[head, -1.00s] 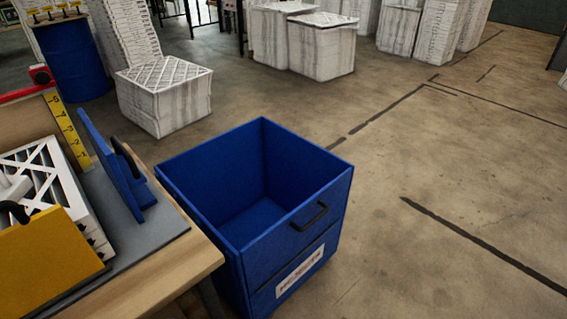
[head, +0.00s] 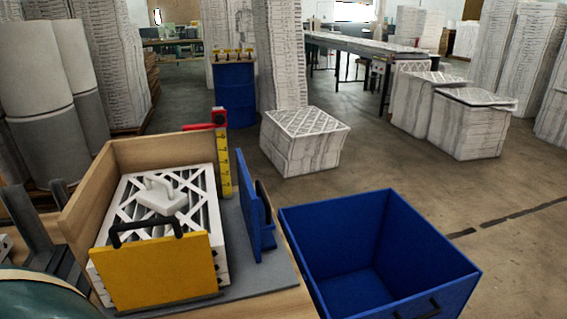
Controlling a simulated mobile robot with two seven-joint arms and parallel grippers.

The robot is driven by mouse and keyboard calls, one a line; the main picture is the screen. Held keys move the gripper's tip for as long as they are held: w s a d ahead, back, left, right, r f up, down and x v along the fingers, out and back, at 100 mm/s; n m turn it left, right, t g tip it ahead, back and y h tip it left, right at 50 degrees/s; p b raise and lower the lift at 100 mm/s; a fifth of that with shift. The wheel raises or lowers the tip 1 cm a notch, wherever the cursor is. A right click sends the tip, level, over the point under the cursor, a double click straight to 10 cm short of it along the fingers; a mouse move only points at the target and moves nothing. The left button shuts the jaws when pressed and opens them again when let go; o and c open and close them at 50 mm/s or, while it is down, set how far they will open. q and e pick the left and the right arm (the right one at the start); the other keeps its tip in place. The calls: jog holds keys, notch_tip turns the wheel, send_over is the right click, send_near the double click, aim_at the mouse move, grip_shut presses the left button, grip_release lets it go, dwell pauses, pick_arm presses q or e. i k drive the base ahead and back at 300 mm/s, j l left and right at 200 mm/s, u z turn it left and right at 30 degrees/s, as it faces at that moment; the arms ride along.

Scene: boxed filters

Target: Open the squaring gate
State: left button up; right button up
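A stack of white pleated filters (head: 205,190) sits in a wooden corner fixture (head: 130,160) on the bench, with a white handled block (head: 162,196) on top. A yellow panel (head: 155,275) with a black handle stands upright across the near side of the stack. A blue panel (head: 249,212) with a black handle stands on the grey base plate (head: 268,268) to the right, with a gap between it and the stack. Which panel is the squaring gate, I cannot tell. I make out neither gripper in the head view.
An open, empty-looking blue bin (head: 375,270) stands right of the bench. A yellow ruler (head: 224,168) with a red top stands at the fixture's back corner. Dark grey upright brackets (head: 65,215) and a teal rounded shape (head: 40,300) are at the left. Boxed filters (head: 303,145) stand on the floor beyond.

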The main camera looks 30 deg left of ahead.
aim_at(145, 275)
jog(key=u, duration=1.15)
